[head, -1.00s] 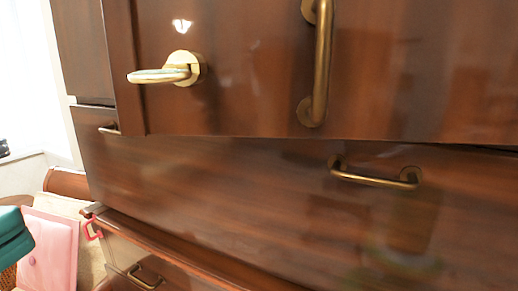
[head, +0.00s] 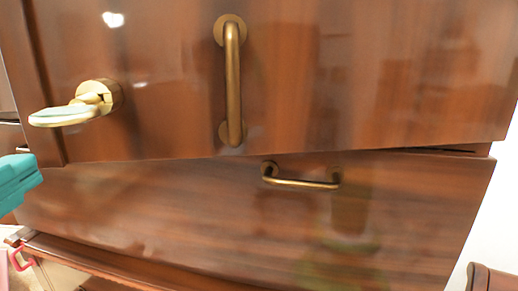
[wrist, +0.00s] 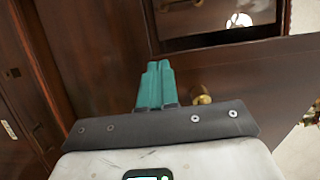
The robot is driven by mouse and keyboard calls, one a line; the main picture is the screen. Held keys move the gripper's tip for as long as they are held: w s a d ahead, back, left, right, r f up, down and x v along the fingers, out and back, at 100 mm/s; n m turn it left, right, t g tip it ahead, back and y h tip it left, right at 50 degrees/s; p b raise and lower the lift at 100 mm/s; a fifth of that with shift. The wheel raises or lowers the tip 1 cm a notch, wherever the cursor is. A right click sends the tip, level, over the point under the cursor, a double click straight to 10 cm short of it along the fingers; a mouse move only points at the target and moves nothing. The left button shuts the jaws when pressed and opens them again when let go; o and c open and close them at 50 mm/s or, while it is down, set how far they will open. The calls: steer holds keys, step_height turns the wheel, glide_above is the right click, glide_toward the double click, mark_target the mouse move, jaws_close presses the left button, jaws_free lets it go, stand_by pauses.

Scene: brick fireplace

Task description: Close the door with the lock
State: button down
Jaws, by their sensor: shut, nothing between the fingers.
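A brown, glossy wooden door (head: 380,80) fills the upper part of the head view. A brass lock with a pale flat key or lever (head: 75,110) sticks out at its left side. A vertical brass handle (head: 232,85) is on the door to the right of the lock. A dark gap shows under the door's lower right edge, so it may be slightly ajar. My teal gripper (head: 20,178) shows partly at the left edge, below the lock. In the wrist view, my gripper (wrist: 158,68) is shut and empty. A brass piece (wrist: 202,98) shows just right of its fingers.
Below the door is a wide wooden drawer front (head: 180,215) with a horizontal brass handle (head: 300,182). A wooden ledge (head: 110,262) runs along the bottom. A pink item (head: 20,262) shows at lower left. A pale wall (head: 480,230) shows at right.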

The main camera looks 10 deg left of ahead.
steer(key=shift+w+a, duration=0.2)
steer(key=shift+w, duration=0.4)
steer(key=w+a+m+h+b, duration=0.1)
steer(key=w+a+h+b, duration=0.1)
steer(key=w, duration=1)
steer(key=shift+w+a, duration=0.15)
steer(key=shift+a, duration=0.35)
steer(key=shift+d+b, duration=0.1)
steer(key=shift+b, duration=0.2)
